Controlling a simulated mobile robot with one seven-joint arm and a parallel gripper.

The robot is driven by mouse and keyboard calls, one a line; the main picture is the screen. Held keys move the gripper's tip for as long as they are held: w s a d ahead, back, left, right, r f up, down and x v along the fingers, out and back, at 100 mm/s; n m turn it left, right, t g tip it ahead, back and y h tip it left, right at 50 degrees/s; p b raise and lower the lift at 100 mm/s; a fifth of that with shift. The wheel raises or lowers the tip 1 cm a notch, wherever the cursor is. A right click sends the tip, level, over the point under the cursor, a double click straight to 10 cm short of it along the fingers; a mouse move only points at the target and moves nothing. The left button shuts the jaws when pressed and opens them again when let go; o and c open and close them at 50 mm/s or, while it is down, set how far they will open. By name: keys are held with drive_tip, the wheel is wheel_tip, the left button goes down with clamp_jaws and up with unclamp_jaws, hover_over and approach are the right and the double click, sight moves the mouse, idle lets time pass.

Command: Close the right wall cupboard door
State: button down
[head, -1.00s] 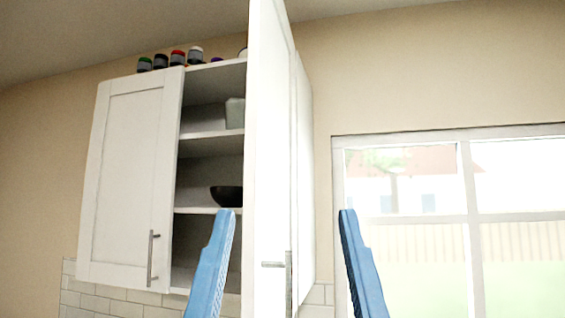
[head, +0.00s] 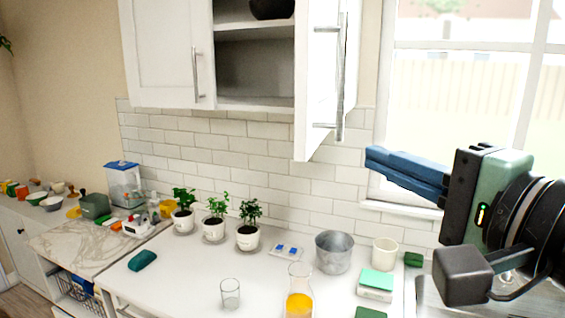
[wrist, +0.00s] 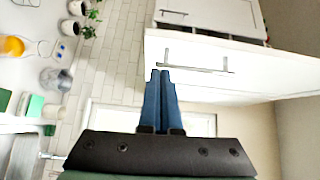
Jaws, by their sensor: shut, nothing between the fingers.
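The right wall cupboard door (head: 314,95) stands open, swung out toward me, and is seen nearly edge-on in the head view. It has a long metal bar handle (head: 340,80). In the wrist view the door (wrist: 200,48) and its handle (wrist: 195,62) show sideways beyond the fingers. My gripper (head: 370,160) is shut and empty, to the right of the door's lower end in the head view. Its blue fingertips (wrist: 160,74) lie together over the door's edge in the wrist view; I cannot tell whether they touch it. The left door (head: 165,50) is closed.
Open shelves hold a dark bowl (head: 271,8). Below, the white counter (head: 190,280) carries potted plants (head: 248,228), a metal pot (head: 333,252), a glass (head: 230,293) and a carafe (head: 299,298). A window (head: 460,100) is behind my gripper.

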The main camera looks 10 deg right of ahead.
drive_tip(key=p, duration=0.4)
approach(312, 139)
drive_tip(key=shift+y, duration=0.3)
drive_tip(key=x, duration=0.5)
drive_tip(key=shift+d+r, duration=0.15)
drive_tip(key=shift+w, duration=0.45)
